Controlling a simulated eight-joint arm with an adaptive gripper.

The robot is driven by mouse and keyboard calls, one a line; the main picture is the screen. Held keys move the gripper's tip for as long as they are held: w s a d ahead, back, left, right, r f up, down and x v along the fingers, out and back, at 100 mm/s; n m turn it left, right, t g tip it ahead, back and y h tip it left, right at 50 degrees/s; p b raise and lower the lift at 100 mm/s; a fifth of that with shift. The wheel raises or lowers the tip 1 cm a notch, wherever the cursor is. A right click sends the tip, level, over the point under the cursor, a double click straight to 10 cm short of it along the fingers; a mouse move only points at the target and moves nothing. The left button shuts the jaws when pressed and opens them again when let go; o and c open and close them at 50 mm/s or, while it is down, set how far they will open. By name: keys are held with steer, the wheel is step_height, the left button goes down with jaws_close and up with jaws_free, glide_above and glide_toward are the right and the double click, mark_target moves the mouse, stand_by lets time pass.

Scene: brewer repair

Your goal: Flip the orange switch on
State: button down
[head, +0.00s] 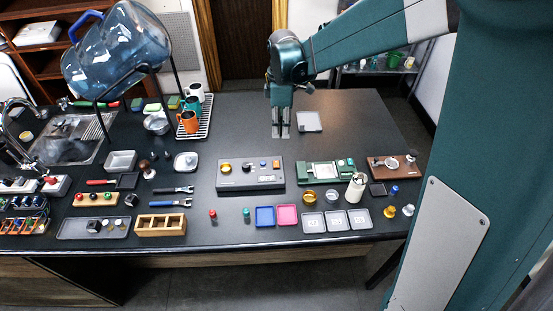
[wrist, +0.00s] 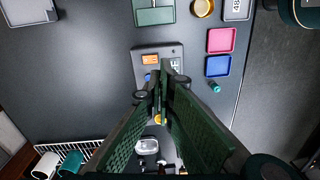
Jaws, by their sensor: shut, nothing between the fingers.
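The orange switch (head: 276,163) is a small orange patch on the right part of a grey control box (head: 235,178). It also shows in the wrist view (wrist: 150,59), just beyond my fingertips and a little to their left. Whether it is on or off is too small to tell. My gripper (head: 280,136) is shut and empty, pointing down behind the box's right half in the head view. In the wrist view my gripper (wrist: 166,74) covers the middle of the box. It appears apart from the switch; its exact height is unclear.
The box also bears a yellow knob (head: 226,167) on its left. A green device (head: 320,173) stands to its right. Blue (head: 265,216) and pink (head: 287,215) trays lie in front. A mug rack (head: 207,120) and a grey tray (head: 309,122) are behind, with bare table between.

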mark_target(276, 166)
steer(key=shift+w+a+f+n+g+p, duration=0.3)
steer(key=shift+w+a+f+n, duration=0.3)
steer(key=shift+w+a+f, duration=0.25)
steer(key=shift+s+f, duration=0.1)
steer(key=shift+f, duration=0.1)
steer(key=shift+s+f+p, duration=0.2)
steer(key=shift+s+f, duration=0.05)
steer(key=shift+f, duration=2)
steer(key=shift+s+f+p, duration=0.2)
steer(key=shift+s+f, duration=0.1)
steer(key=shift+f, duration=2)
steer(key=shift+s+f+p, duration=0.2)
steer(key=shift+s+f, duration=0.05)
steer(key=shift+f, duration=2)
steer(key=shift+s+f, duration=0.1)
steer(key=shift+s+f+t+b, duration=0.1)
steer(key=shift+f+t+b, duration=0.3)
steer(key=shift+b, duration=0.35)
steer(key=shift+d+r, duration=0.1)
steer(key=shift+r, duration=0.05)
steer(key=shift+w+r, duration=0.1)
steer(key=shift+w, duration=0.2)
steer(key=shift+w+r, duration=0.15)
steer(key=shift+w, duration=0.3)
